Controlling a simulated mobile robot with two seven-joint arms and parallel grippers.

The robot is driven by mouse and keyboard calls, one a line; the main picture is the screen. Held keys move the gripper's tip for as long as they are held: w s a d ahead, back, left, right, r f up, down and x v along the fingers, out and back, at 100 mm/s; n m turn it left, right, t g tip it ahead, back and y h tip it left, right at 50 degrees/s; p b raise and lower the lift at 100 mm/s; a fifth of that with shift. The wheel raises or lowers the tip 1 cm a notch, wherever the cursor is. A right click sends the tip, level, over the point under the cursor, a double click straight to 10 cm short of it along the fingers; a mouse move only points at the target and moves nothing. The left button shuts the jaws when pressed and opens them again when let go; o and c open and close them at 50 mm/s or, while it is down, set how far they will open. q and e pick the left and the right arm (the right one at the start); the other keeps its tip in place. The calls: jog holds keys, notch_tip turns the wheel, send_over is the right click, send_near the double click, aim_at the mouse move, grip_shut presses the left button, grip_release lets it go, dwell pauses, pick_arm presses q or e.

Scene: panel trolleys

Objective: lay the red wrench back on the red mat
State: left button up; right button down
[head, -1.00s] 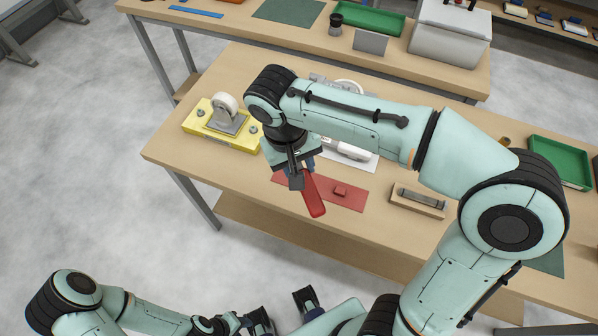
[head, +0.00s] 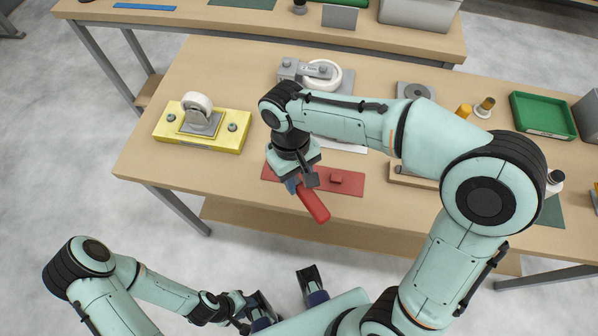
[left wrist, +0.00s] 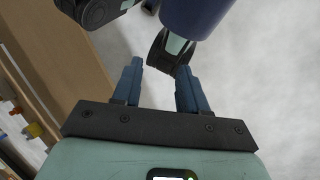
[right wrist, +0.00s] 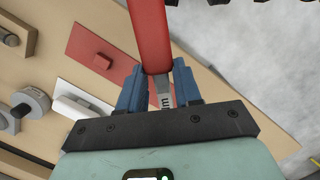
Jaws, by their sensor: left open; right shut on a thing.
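The red wrench (head: 314,204) has a red handle and a grey metal shank, and the shank shows between the fingers in the right wrist view (right wrist: 164,92). My right gripper (head: 300,183) is shut on it. The handle points toward the front edge of the table and reaches past the mat's front edge. The red mat (head: 352,184) lies flat on the table, partly hidden by my right gripper; it also shows in the right wrist view (right wrist: 84,44), to the left of the handle. My left gripper (left wrist: 158,80) is open and empty, away from the table.
A small red block (head: 337,179) is on the mat. A yellow base with a caster (head: 228,144) stands at the left, and a grey caster assembly (head: 290,70) behind. A green tray (head: 543,132) is at the right. Bare tabletop (head: 230,185) lies left of the mat.

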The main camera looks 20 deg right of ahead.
jog(key=shift+f+b, duration=0.65)
jog(key=shift+f, duration=0.2)
notch_tip(320, 180, down, 4)
jog(key=b, duration=0.3)
jog(key=shift+r+b, duration=0.15)
jog(key=shift+b, duration=0.15)
pick_arm(q)
jog(key=shift+t, duration=0.4)
jog(key=f, duration=0.2)
jog(key=w+f, duration=0.1)
jog(key=f, duration=0.2)
jog(key=shift+w+b, duration=0.2)
jog(key=shift+b, duration=0.2)
pick_arm(e)
jog(key=shift+f, duration=0.4)
pick_arm(q)
jog(key=shift+f, duration=0.3)
pick_arm(e)
jog(key=shift+f, duration=0.55)
jog(key=c, duration=0.7)
grip_release()
pick_arm(q)
jog(key=shift+r, duration=0.1)
pick_arm(e)
jog(key=shift+r, duration=0.1)
